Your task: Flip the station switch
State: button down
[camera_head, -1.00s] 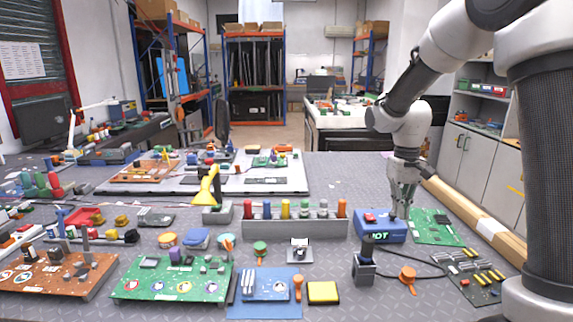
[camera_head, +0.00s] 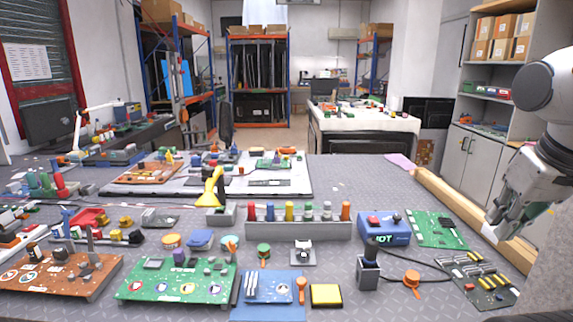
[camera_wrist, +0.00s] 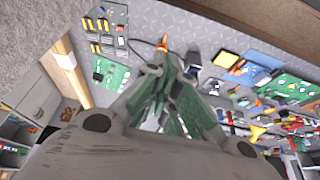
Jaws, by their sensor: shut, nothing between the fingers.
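The station is a blue box (camera_head: 383,230) on the right half of the table. It has a red button and a small dark lever switch (camera_head: 396,218) on top; which way the lever leans is too small to tell. My gripper (camera_head: 497,228) is shut and empty, off to the right of the box and beyond the green circuit board, well apart from the switch. In the wrist view, my gripper (camera_wrist: 165,75) points over the table and hides part of it.
A green circuit board (camera_head: 437,229) lies right of the blue box, with a darker board (camera_head: 478,278) nearer. A soldering iron stand (camera_head: 368,268) and cable lie in front. Bare table lies behind the box.

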dwell(0.3)
jog(key=w+a+f+m+g, duration=0.2)
jog(key=w+f, duration=0.1)
jog(key=w, duration=0.8)
jog(key=w+a+f+m+g, duration=0.1)
jog(key=w+f+m, duration=0.25)
jog(key=w, duration=0.75)
jog(key=w+a+f+m+g, duration=0.2)
jog(key=w+f, duration=0.2)
jog(key=w, duration=0.7)
jog(key=w+a+r+m, duration=0.1)
jog(key=w+r+m, duration=0.2)
jog(key=w+m, duration=0.5)
jog(key=shift+w+m+t, duration=0.25)
jog(key=shift+m+t, duration=0.05)
jog(key=shift+m, duration=0.95)
